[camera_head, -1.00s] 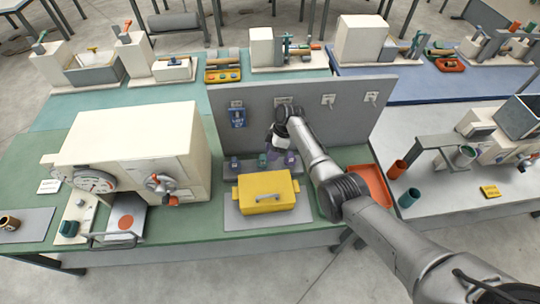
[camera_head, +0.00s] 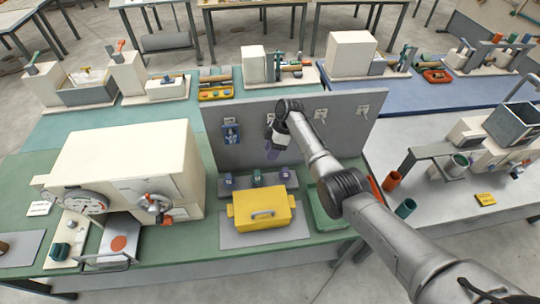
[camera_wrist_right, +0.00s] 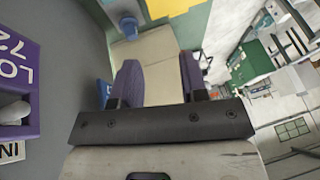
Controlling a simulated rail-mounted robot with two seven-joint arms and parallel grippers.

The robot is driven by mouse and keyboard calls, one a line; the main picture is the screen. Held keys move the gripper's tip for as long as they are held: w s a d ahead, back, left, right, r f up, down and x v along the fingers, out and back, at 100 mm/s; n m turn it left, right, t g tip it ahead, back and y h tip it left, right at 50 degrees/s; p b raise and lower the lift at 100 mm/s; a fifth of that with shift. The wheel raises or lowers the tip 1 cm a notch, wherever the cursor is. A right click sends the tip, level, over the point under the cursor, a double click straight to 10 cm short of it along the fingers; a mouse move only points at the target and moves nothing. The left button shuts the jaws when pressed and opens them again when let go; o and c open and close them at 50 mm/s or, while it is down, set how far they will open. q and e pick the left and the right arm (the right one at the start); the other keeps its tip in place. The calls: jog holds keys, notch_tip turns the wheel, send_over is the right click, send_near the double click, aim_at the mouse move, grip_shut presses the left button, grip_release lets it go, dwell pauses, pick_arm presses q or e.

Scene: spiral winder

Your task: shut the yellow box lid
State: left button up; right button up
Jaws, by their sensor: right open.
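The yellow box (camera_head: 262,222) stands on a grey mat on the green table. Its lid (camera_head: 275,202), with a grey handle, looks down flat on the box. A bit of yellow (camera_wrist_right: 178,5) also shows at the top of the right wrist view. My right gripper (camera_head: 273,153) is above and behind the box, close to the grey upright panel. In the wrist view its purple fingers (camera_wrist_right: 158,82) are apart with nothing between them. A purple LOT 72 tag (camera_wrist_right: 20,68) is left of the fingers. My left gripper is out of view.
The grey panel (camera_head: 345,145) carries hooks and a blue tag (camera_head: 231,133). Small coloured pieces sit on a grey step (camera_head: 240,188) behind the box. A cream machine (camera_head: 130,165) is to the left. A green tray (camera_head: 323,212) is to the right, partly behind my arm.

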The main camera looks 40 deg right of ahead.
jog(key=d+r, duration=0.1)
jog(key=w+d+r+b, duration=0.1)
jog(key=r, duration=0.1)
dwell(0.4)
dwell(0.4)
jog(key=shift+d, duration=0.1)
jog(key=b+v, duration=0.2)
jog(key=v, duration=1.1)
jog(key=shift+d+r+b, duration=0.15)
jog(key=shift+r+b, duration=0.2)
jog(key=shift+b, duration=0.05)
jog(key=shift+w, duration=0.1)
